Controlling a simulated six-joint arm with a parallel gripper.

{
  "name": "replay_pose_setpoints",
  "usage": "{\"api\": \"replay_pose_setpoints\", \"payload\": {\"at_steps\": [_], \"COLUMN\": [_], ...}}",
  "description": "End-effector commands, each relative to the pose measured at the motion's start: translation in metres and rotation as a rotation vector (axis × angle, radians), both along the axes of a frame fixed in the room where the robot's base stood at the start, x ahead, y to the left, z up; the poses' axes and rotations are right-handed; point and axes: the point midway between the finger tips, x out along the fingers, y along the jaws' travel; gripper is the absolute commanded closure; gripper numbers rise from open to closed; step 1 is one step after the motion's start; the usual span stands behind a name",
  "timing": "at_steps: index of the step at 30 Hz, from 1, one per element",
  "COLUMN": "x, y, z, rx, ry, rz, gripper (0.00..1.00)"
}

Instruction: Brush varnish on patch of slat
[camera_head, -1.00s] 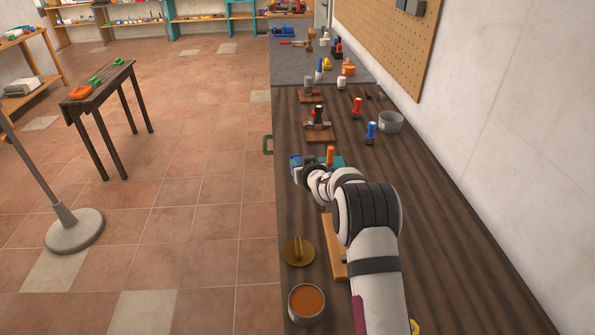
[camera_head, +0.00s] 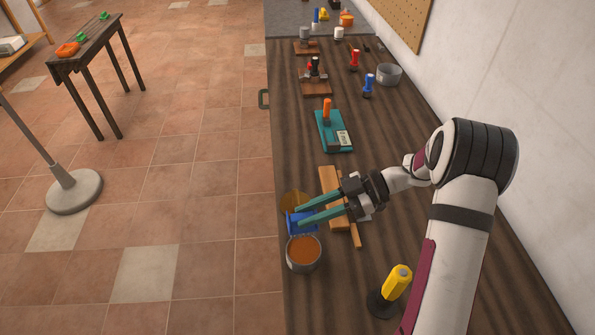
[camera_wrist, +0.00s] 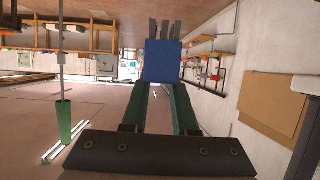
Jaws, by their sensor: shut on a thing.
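My gripper (camera_head: 306,217) has long teal fingers and is shut on a blue block-like thing (camera_head: 297,226). In the wrist view the blue thing (camera_wrist: 162,62) sits between the fingertips, with several grey prongs at its far end. I cannot tell for sure that it is a brush. It hangs over or just behind the rim of a round tin of orange-brown liquid (camera_head: 303,250), and I cannot tell whether it touches. A light wooden slat (camera_head: 330,182) lies on the bench, partly hidden by my gripper. I cannot make out a patch on it.
A brass-coloured lid (camera_head: 292,200) lies behind the tin, partly hidden. A yellow-handled tool (camera_head: 396,282) stands at front right. A teal plate (camera_head: 335,138) with an orange-handled item lies farther back. Blue and red-handled tools and a grey bowl (camera_head: 389,74) stand beyond. The wall runs along the right.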

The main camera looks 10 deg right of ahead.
Motion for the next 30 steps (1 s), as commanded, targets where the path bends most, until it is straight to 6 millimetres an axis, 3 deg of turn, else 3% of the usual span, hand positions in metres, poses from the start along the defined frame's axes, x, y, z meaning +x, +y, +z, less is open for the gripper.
{"api": "replay_pose_setpoints", "payload": {"at_steps": [3,15,30], "x": [-0.008,-0.007,-0.007], "y": [-0.003,-0.002,-0.002], "z": [-0.005,-0.054,-0.06], "rx": [0.002,0.001,0.0], "ry": [0.002,0.0,-0.001], "rz": [0.023,0.022,0.021], "gripper": [1.0,1.0,1.0]}}
